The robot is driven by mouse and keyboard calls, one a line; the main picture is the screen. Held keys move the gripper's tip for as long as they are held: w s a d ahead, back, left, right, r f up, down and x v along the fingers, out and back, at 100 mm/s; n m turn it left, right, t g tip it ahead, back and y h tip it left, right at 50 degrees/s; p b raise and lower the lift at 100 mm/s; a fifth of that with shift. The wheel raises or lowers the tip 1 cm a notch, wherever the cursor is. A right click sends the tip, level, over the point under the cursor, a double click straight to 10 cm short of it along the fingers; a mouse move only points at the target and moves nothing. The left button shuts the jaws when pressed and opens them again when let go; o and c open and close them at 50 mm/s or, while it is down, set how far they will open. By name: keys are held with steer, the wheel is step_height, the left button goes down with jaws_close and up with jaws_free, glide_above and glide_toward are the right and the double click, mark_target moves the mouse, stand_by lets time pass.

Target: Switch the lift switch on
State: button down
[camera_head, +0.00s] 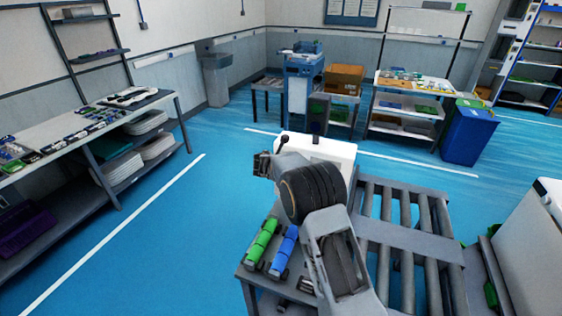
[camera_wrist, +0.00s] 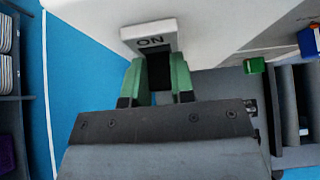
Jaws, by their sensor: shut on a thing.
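The lift switch shows in the wrist view as a grey plate (camera_wrist: 152,36) on a white housing, with lettering that reads as ON turned upside down. A dark block (camera_wrist: 158,72), which looks like the switch's handle, sits just below the lettering. My gripper (camera_wrist: 158,76) has its two green fingers on either side of this dark block and is shut on it. In the head view my gripper (camera_head: 263,165) is at the left side of the white housing (camera_head: 325,150). My arm hides part of the housing, and the switch itself cannot be made out there.
A roller conveyor (camera_head: 405,235) stands right of my arm. A long workbench (camera_head: 90,130) runs along the left. Blue floor (camera_head: 190,215) is clear between bench and arm.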

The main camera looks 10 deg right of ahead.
steer(key=shift+w+d+r+g+y, duration=0.1)
steer(key=shift+r+g+y, duration=0.1)
steer(key=shift+g+y, duration=0.3)
steer(key=shift+w+a+r+g+y, duration=0.1)
steer(key=shift+r+g+y, duration=0.2)
steer(key=shift+g, duration=0.35)
steer(key=shift+w+d+r+g+y, duration=0.1)
steer(key=shift+r+g+y, duration=0.05)
steer(key=shift+g+y, duration=0.35)
steer(key=c, duration=1)
jaws_free()
steer(key=shift+f+g, duration=0.1)
steer(key=shift+g, duration=0.15)
steer(key=shift+o, duration=0.2)
steer(key=shift+s, duration=0.1)
steer(key=b+v, duration=0.3)
steer(key=v, duration=1)
steer(key=shift+r, duration=0.3)
steer(key=shift+s, duration=0.15)
